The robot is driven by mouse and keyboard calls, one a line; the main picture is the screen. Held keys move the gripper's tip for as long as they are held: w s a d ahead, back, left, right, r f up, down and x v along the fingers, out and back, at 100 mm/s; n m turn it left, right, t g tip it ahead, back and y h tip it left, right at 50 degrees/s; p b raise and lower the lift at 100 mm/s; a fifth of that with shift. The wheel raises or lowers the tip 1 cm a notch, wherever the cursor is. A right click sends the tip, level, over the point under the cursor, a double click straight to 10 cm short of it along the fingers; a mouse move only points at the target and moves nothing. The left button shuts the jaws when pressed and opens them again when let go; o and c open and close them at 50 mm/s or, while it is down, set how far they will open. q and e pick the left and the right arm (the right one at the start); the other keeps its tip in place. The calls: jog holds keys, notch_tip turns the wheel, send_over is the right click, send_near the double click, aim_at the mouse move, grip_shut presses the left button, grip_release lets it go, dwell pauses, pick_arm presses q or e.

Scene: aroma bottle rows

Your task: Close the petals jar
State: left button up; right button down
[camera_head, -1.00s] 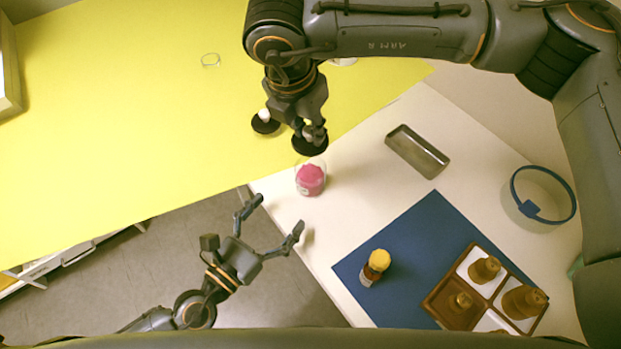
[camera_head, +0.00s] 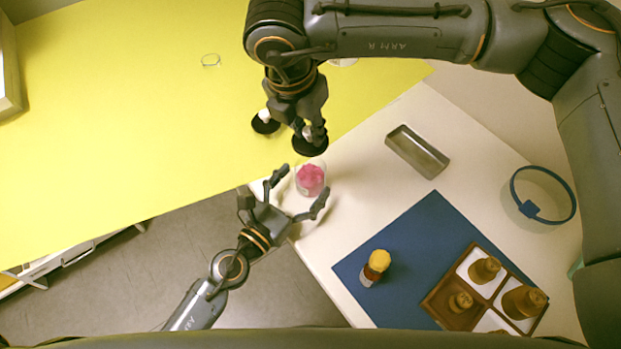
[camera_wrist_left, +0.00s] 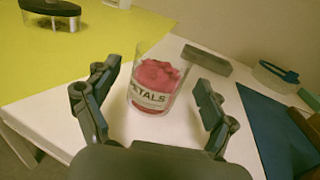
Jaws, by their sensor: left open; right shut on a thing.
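The petals jar (camera_head: 310,180) is clear, with pink petals inside, and stands upright and uncovered at the left corner of the white table. The left wrist view shows it with its label (camera_wrist_left: 155,88). My left gripper (camera_head: 296,190) is open, its fingers on either side of the jar with gaps visible in the left wrist view (camera_wrist_left: 152,100). My right gripper (camera_head: 295,128) is shut on a dark round lid (camera_head: 310,146), behind the jar in the head view. The fingers partly hide the lid's top.
The yellow surface (camera_head: 120,120) is mostly clear. A metal tray (camera_head: 418,151), blue mat (camera_head: 410,235), yellow-capped bottle (camera_head: 375,267), bottle tray (camera_head: 440,300) and blue ring (camera_head: 530,209) lie rightward.

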aim_at(318, 166)
pick_arm(q)
jog(key=shift+x, duration=1.6)
jog(key=shift+f, duration=0.1)
jog(key=shift+c, duration=0.2)
grip_shut()
pick_arm(e)
jog(key=shift+s+a+x, duration=0.1)
jog(key=shift+s+x, duration=0.05)
jog(key=shift+x, duration=0.65)
jog(key=shift+s+a+x, duration=0.1)
jog(key=shift+s+x, duration=0.05)
jog(key=shift+x, duration=0.65)
jog(key=shift+s+a+x, duration=0.15)
jog(key=shift+x, duration=0.7)
jog(key=shift+f, duration=0.15)
jog(key=shift+f, duration=0.85)
jog(key=shift+f, duration=0.65)
